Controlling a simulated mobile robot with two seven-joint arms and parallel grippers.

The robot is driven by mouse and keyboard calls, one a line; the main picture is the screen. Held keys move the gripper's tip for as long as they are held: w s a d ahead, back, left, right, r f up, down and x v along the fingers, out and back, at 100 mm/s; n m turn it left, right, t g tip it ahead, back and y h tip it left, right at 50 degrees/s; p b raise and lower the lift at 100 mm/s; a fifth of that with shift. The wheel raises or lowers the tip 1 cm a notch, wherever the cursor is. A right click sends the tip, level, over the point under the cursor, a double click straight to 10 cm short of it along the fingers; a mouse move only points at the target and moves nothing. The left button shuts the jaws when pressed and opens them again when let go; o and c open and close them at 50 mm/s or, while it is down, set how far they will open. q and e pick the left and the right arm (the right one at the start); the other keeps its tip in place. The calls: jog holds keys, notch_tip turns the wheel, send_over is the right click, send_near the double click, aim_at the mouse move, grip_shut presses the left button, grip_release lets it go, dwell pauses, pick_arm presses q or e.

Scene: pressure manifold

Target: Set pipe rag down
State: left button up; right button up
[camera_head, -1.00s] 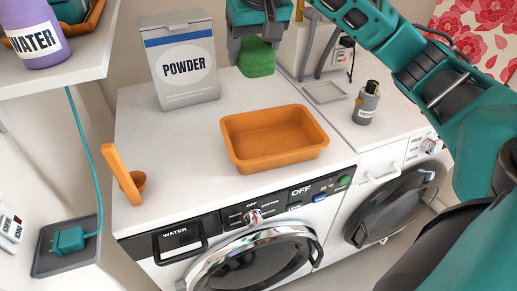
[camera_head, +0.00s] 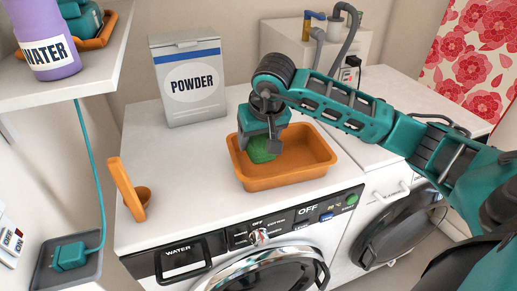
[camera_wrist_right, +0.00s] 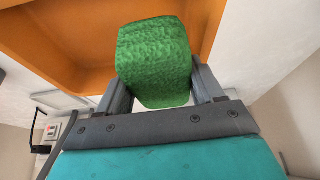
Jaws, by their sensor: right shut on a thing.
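The pipe rag (camera_head: 262,150) is a green, rough-textured block. My right gripper (camera_head: 262,142) is shut on it and holds it over the left part of the orange tray (camera_head: 300,176) on the washing machine. In the right wrist view the rag (camera_wrist_right: 155,62) sits between the two fingers of the right gripper (camera_wrist_right: 158,85), with the orange tray (camera_wrist_right: 60,45) behind it. I cannot tell whether the rag touches the tray floor. My left gripper is not in view.
A powder box (camera_head: 188,82) stands behind the tray. An orange scoop (camera_head: 130,188) is at the left of the machine top. A purple water bottle (camera_head: 45,42) stands on the left shelf. The machine top between scoop and tray is clear.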

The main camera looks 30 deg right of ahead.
notch_tip(320, 180, down, 3)
jog(key=shift+f, duration=0.2)
jog(key=shift+f+b, duration=0.6)
jog(key=shift+b, duration=0.15)
jog(key=o, duration=0.7)
jog(key=shift+o, duration=0.2)
jog(key=shift+r+p, duration=0.55)
jog(key=shift+p, duration=0.05)
jog(key=p+v, duration=0.1)
jog(key=v, duration=1.1)
jog(key=shift+r, duration=0.1)
